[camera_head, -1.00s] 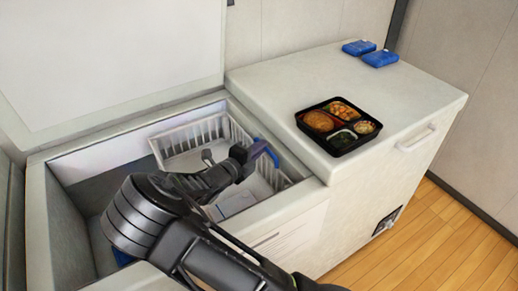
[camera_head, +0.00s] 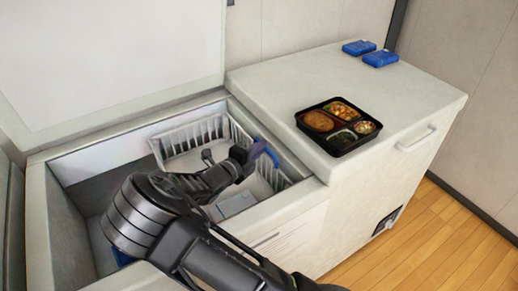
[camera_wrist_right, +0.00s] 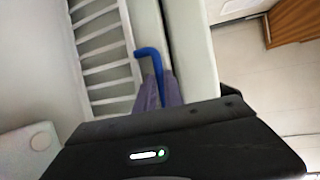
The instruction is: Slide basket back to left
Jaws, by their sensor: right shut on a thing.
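The white wire basket (camera_head: 196,137) sits inside the open chest freezer, against its right end. It also shows in the right wrist view (camera_wrist_right: 100,45). A blue handle (camera_head: 266,148) stands at the basket's right side; it shows as a bent blue bar in the right wrist view (camera_wrist_right: 150,53). My right gripper (camera_head: 262,156) reaches into the freezer over the basket and is shut on the blue handle, with its fingers (camera_wrist_right: 158,92) together at the handle's lower part. My arm hides part of the basket. My left gripper is not in view.
The freezer's left half is mostly empty, with a blue item (camera_head: 123,258) low inside, partly hidden. The raised lid (camera_head: 110,50) stands behind. On the closed right top (camera_head: 400,105) are a bento tray (camera_head: 338,125) and blue packs (camera_head: 380,58).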

